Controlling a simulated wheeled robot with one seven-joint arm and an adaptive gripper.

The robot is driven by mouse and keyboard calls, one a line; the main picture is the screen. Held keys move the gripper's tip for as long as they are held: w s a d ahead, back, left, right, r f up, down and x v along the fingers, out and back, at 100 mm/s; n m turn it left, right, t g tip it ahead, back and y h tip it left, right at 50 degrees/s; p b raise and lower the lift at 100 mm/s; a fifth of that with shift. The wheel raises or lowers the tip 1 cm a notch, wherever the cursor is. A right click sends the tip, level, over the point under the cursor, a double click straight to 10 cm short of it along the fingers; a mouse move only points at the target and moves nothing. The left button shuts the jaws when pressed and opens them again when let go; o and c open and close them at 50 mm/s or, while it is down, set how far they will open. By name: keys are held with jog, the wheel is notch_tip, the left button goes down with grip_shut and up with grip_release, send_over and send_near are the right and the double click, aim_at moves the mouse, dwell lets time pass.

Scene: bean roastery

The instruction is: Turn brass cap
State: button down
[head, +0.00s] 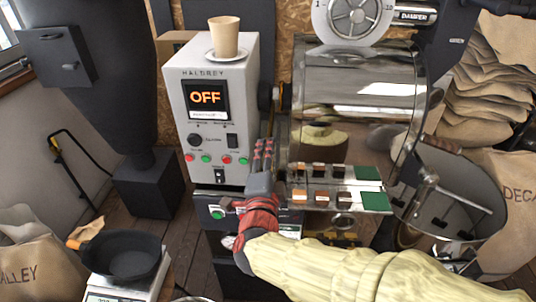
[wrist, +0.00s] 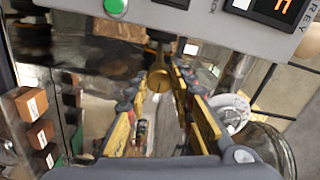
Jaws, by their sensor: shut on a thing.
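The brass cap (wrist: 160,78) is a small round gold-brown piece near the upper middle of the wrist view. My gripper (wrist: 159,82) has its two yellow-padded fingers on either side of it and is shut on it. In the head view my gripper (head: 263,148) reaches up between the grey control box and the steel drum. The cap cannot be made out there. The cap's far side is hidden.
The control box (head: 212,155) shows OFF and carries a paper cup (head: 223,37) on a saucer. The steel drum (head: 345,85) and a rack of sample blocks (head: 333,172) stand close on the right. A black pan (head: 130,258) sits on a scale at left.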

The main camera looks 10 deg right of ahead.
dwell(0.4)
jog(key=c, duration=1.5)
grip_release()
jog(key=shift+c, duration=0.2)
jog(key=shift+s, duration=0.1)
jog(key=s+a, duration=0.2)
jog(key=s, duration=0.9)
jog(key=shift+s, duration=0.3)
jog(key=shift+a, duration=0.1)
